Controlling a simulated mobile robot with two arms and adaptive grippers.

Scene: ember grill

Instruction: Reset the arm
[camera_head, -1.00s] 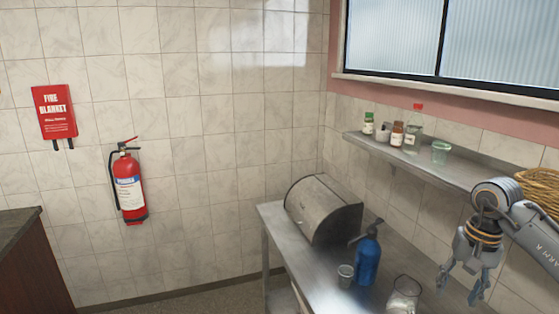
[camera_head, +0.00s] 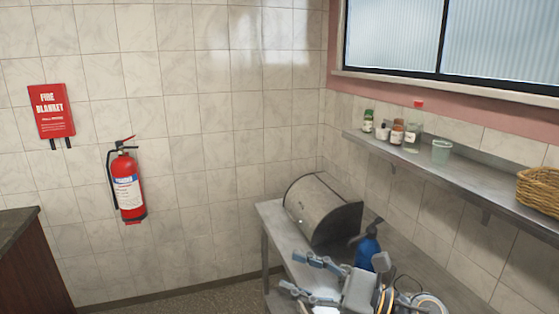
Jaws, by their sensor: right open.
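My right gripper (camera_head: 315,277) is in the lower right of the head view, over the steel table (camera_head: 281,233). Its two fingers point left and are spread apart, with nothing between them. It partly covers the blue spray bottle (camera_head: 367,250), and I cannot tell whether it touches it. The bread-bin-like metal box (camera_head: 322,210) stands on the table just behind the gripper. My left gripper is not in view.
A wall shelf (camera_head: 460,180) holds several small bottles (camera_head: 397,132), a greenish cup (camera_head: 441,152) and a wicker basket (camera_head: 539,188). A fire extinguisher (camera_head: 127,188) and a fire blanket box (camera_head: 51,111) hang on the left wall. A dark counter (camera_head: 25,250) stands at lower left.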

